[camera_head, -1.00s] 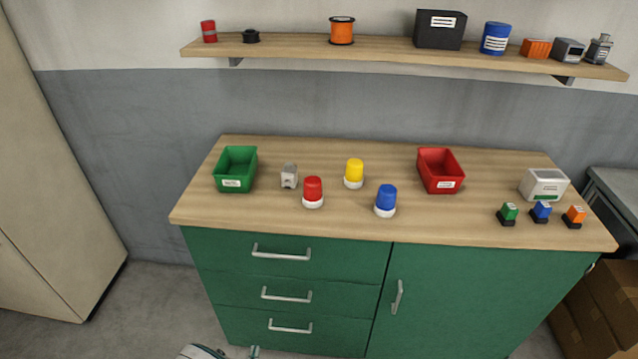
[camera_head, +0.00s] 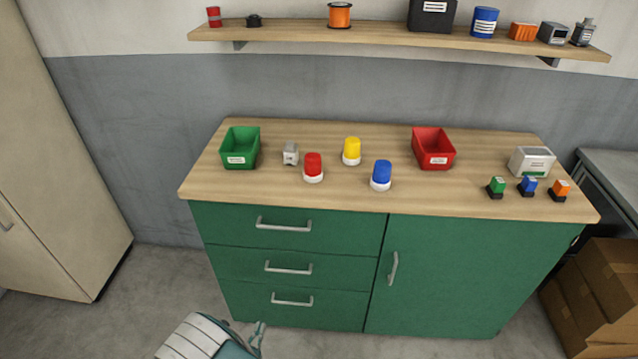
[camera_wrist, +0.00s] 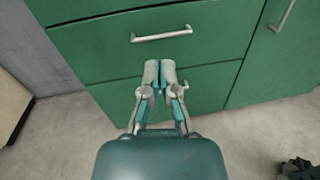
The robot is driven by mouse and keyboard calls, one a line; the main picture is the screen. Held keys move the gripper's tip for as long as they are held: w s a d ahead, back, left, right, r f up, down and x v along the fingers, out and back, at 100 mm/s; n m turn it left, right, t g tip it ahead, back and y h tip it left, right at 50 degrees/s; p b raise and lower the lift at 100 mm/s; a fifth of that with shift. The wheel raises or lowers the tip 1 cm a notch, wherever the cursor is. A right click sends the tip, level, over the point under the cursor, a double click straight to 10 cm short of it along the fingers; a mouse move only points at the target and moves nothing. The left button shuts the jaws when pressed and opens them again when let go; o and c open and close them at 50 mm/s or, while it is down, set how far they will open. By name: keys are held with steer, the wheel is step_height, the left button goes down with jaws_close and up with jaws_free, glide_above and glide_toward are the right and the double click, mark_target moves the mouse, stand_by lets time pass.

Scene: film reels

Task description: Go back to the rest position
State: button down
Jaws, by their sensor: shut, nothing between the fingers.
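My gripper (camera_wrist: 160,72) is shut and empty in the wrist view, with its fingertips together in front of the green cabinet's drawers (camera_wrist: 100,65). In the head view my gripper (camera_head: 259,330) shows at the bottom edge, low in front of the green cabinet (camera_head: 450,270). It is well below the wooden worktop (camera_head: 300,200) and apart from everything on it. The fingertips are too small in the head view to make out.
Cardboard boxes (camera_head: 605,290) stand at right, a beige locker (camera_head: 55,160) at left. Floor in front is clear.

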steer(key=w+d+r+m+g+h, duration=0.2)
steer(key=d+r+m+g+h, duration=0.3)
steer(key=d+r+m, duration=0.65)
steer(key=w+d+r+m+g+h, duration=0.2)
steer(key=d+r+m+g, duration=0.55)
steer(key=r, duration=0.65)
steer(key=s+d+r+m+y, duration=0.5)
steer(key=s+d+r+m, duration=0.1)
steer(key=s+r+m, duration=0.1)
steer(key=s+d+r+m+y, duration=0.6)
steer(key=s+r, duration=0.4)
steer(key=s, duration=0.1)
steer(key=shift+s+r+m+t, duration=0.15)
steer(key=shift+s+m+t, duration=0.1)
steer(key=shift+m+t, duration=0.15)
